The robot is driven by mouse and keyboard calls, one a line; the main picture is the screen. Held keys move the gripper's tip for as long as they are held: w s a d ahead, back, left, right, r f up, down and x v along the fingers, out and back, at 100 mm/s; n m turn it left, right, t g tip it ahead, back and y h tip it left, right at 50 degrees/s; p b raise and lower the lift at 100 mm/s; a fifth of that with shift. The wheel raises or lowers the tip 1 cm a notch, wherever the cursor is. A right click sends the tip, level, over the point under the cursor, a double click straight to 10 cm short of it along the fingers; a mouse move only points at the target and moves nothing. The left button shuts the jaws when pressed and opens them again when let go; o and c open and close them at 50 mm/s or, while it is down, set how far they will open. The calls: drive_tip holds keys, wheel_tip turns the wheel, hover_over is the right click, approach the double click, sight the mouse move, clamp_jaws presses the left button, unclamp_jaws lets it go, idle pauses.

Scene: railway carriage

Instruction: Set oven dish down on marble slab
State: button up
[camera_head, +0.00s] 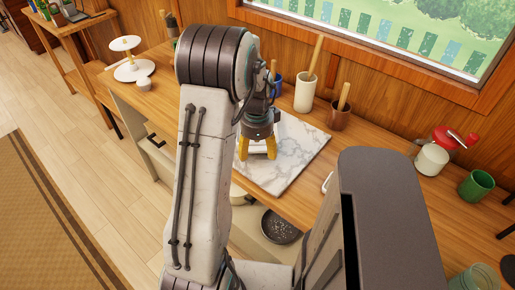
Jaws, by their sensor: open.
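The marble slab (297,150), white with grey veins, lies flat on the wooden counter at the centre. My gripper (257,154) points down over the slab's left part, its two yellow fingers spread apart. I cannot tell whether the fingertips touch the slab. A small pale shape shows between the fingers, too unclear to name. I cannot make out an oven dish for certain. My arm hides the slab's left side and the counter beside it.
A cream pot (304,96) and a brown pot (339,118) with wooden handles stand behind the slab. A red-topped jar (432,157) and green mug (476,184) stand right. A dark round dish (281,227) sits below the counter. A white tiered stand (133,70) is at left.

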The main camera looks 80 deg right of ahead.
wheel_tip(320, 180, up, 12)
drive_tip(key=shift+a, duration=0.25)
idle(0.5)
idle(0.4)
clamp_jaws()
idle(0.5)
idle(1.3)
